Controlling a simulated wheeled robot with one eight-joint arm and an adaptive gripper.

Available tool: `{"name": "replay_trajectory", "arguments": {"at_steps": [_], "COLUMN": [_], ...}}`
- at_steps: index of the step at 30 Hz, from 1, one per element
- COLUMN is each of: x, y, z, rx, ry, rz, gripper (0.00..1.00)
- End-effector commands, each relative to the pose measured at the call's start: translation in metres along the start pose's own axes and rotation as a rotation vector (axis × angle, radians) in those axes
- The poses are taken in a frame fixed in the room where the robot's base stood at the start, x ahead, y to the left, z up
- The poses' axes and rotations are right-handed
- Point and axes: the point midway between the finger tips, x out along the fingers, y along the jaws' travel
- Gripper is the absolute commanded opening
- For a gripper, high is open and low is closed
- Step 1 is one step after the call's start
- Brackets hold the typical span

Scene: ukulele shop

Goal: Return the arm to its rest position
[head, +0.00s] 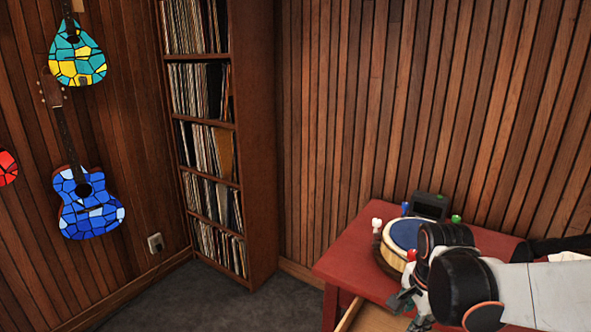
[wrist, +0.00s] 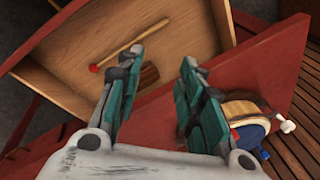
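My gripper (wrist: 162,64) is open, with its two green-padded fingers apart and nothing between them. In the head view my gripper (head: 408,308) is low at the right, by the front edge of the red table (head: 352,262), partly covered by my arm. In the wrist view the fingers point toward an open wooden drawer (wrist: 75,45). A wooden stick with a red tip (wrist: 130,46) lies in the drawer. A small dark brown piece (wrist: 149,77) shows between the fingers; I cannot tell what it is.
A round drum-like thing with a blue top (head: 404,233) stands on the table, with small coloured knobs around it and a dark box (head: 430,205) behind. The drawer (head: 350,316) juts out at the front. A record shelf (head: 255,150) and hanging ukuleles (head: 88,210) are left. Floor between is clear.

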Motion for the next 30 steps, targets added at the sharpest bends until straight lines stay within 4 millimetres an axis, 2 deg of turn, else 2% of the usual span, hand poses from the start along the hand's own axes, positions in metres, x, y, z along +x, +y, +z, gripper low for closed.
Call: {"name": "replay_trajectory", "arguments": {"at_steps": [1,6,15,24,30], "x": [-0.013,-0.048,-0.094,-0.116,-0.12], "y": [0.005,0.018,0.049,0.077,0.083], "z": [0.006,0.021,0.048,0.068,0.072], "rx": [-0.074,-0.348,-0.827,-1.212,-1.303], "ry": [0.006,0.04,0.144,0.27,0.305], "rz": [-0.021,-0.096,-0.21,-0.278,-0.29], "gripper": [0.35,0.35,0.35,0.35,0.35]}}
